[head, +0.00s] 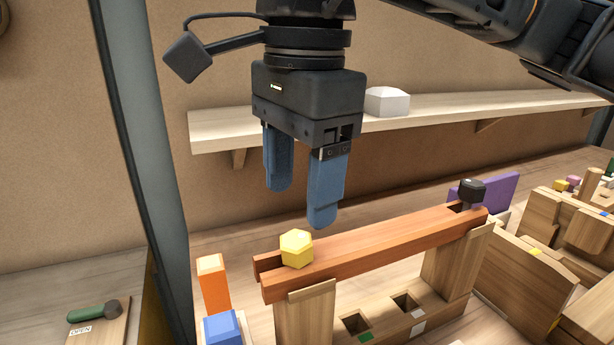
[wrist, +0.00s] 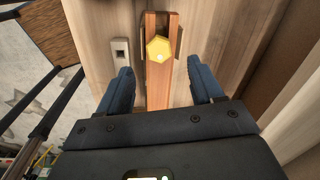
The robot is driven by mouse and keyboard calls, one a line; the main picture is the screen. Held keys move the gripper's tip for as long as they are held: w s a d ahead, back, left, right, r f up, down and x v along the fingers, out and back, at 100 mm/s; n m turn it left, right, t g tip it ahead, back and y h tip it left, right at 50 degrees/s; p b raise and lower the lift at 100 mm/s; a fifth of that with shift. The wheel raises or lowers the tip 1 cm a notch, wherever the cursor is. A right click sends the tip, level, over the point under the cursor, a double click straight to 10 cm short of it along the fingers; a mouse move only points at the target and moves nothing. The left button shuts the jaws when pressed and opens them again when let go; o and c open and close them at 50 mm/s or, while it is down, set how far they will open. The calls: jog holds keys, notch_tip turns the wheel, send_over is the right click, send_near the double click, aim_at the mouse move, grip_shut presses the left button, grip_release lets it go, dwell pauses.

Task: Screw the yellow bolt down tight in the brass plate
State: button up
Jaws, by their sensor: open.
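A yellow hex-headed bolt (head: 297,248) stands at the near left end of a long reddish-brown beam (head: 385,246). In the wrist view the bolt head (wrist: 158,50) lies beyond my fingertips, roughly between their lines, over the beam (wrist: 157,88). My gripper (head: 300,205) has blue fingers and hangs above the beam, up and slightly right of the bolt. In the wrist view my gripper (wrist: 160,82) is open and empty. The fingers do not touch the bolt. I cannot make out a brass plate; the bolt's shank is hidden.
A black bolt (head: 471,193) stands at the beam's far right end. Wooden supports (head: 306,318) hold the beam up. Orange (head: 213,283) and blue (head: 222,329) blocks stand at the left. A shelf (head: 450,107) with a white hex piece (head: 386,102) runs behind my gripper. Wooden blocks crowd the right.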

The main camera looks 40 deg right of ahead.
aim_at(290, 235)
jog(key=shift+w+f, duration=0.2)
jog(key=shift+f, duration=3.25)
jog(key=shift+c, duration=0.5)
grip_shut()
jog(key=shift+w+f+m+b, duration=0.15)
jog(key=shift+f+m+b, duration=0.15)
jog(key=shift+m+b, duration=0.7)
jog(key=c, duration=1.1)
grip_release()
jog(key=m+b, duration=0.3)
jog(key=shift+w+a+f+m, duration=0.1)
jog(key=shift+w+m, duration=0.15)
jog(key=shift+m, duration=0.15)
jog(key=shift+o, duration=0.2)
jog(key=shift+w+r+m+b, duration=0.1)
jog(key=shift+r+m+b, duration=0.15)
jog(key=shift+m+b, duration=0.65)
